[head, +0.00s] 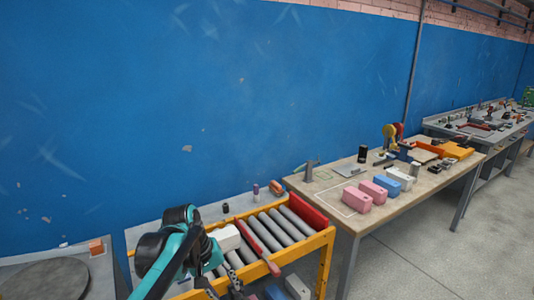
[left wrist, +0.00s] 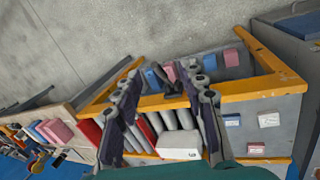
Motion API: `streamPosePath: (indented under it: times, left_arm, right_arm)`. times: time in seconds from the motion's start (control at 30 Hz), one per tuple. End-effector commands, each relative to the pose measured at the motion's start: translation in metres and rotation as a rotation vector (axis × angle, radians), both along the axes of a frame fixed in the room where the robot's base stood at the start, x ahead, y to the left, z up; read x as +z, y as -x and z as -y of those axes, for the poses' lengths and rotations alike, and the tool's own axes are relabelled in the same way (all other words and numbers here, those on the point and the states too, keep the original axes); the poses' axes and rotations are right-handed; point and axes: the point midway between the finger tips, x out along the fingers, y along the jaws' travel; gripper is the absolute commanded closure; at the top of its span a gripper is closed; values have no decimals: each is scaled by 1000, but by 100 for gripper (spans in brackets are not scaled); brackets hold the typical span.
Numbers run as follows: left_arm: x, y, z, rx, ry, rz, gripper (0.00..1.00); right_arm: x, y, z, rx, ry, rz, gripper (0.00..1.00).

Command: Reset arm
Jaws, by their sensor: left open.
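My left gripper (head: 235,284) comes in from the lower left of the head view on a teal and black arm, over the yellow-framed roller stand. In the left wrist view its two dark fingers (left wrist: 166,100) are spread wide with nothing gripped between them. A white block (head: 226,238) lies on the stand's grey rollers (head: 272,228), close to the gripper. The white block also shows in the left wrist view (left wrist: 180,147), just beyond the fingers and apart from them. My right gripper is in neither view.
The roller stand's yellow frame (head: 322,243) has red side bars. Beneath it are blue, pink and white blocks (left wrist: 231,58). A wooden table (head: 395,205) on the right carries pink and blue blocks (head: 357,199). A grey bench with a round dark plate (head: 45,279) stands at the lower left.

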Motion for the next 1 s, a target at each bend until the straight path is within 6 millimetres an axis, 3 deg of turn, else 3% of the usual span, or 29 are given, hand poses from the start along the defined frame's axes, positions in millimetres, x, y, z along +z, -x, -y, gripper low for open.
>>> streamPosePath:
  times: [0.03,0.23,0.5,0.7,1.0]
  left_arm:
    - [3,19,-5,-15,-25,47,59]
    - [2,79,-27,-97,-147,246,59]
    - [-26,144,-53,-214,-319,476,59]
    - [-41,162,-62,-262,-389,556,59]
    - [-42,164,-63,-269,-399,568,59]
  right_arm:
    - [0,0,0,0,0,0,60]
    - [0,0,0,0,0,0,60]
    - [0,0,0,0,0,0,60]
    - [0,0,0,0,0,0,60]
    - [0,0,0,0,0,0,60]
